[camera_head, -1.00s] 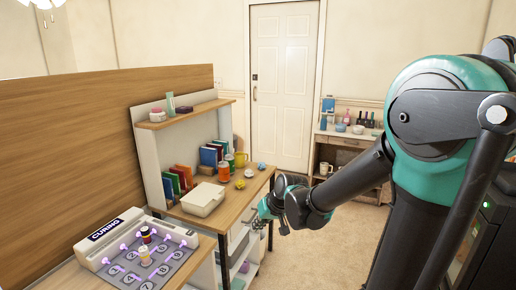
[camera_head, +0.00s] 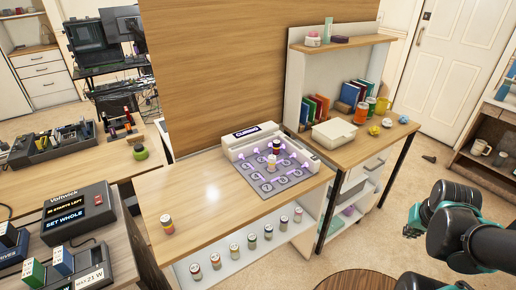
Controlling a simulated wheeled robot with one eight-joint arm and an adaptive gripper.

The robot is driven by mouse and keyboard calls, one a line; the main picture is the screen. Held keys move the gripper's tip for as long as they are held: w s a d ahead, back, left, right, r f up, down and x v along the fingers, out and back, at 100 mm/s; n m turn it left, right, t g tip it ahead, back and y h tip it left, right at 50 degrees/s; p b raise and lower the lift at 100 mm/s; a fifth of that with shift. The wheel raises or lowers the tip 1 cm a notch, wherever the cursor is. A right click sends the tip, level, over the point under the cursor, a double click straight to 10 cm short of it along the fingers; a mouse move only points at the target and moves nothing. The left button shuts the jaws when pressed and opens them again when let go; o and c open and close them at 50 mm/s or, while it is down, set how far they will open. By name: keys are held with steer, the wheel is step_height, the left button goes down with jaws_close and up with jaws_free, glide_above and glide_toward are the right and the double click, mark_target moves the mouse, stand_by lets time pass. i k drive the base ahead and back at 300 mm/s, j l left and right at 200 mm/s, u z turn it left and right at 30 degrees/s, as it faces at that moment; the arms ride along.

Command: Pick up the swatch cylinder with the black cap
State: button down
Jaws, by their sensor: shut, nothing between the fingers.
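A small cylinder with a dark, black-looking cap (camera_head: 277,147) stands upright at the back of the grey numbered pad of the curing station (camera_head: 285,182). A paler, cream-topped cylinder (camera_head: 271,162) stands just in front of it. Another small banded cylinder (camera_head: 167,224) stands alone on the wooden table top at left; its cap colour is hard to tell. Several more cylinders (camera_head: 234,250) stand in a row on the white shelf below. My gripper (camera_head: 414,217) is at the right, shut and empty, well away from all of them. Its fingertips are small and partly hidden.
A wooden desk (camera_head: 388,140) with books, a white box (camera_head: 334,132) and cans adjoins the curing table. A tall wooden partition (camera_head: 215,70) stands behind. A round wooden top (camera_head: 360,283) is at the front. A labelled black device (camera_head: 75,212) is at left.

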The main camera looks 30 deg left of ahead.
mark_target(276, 143)
steer(key=u, duration=1.15)
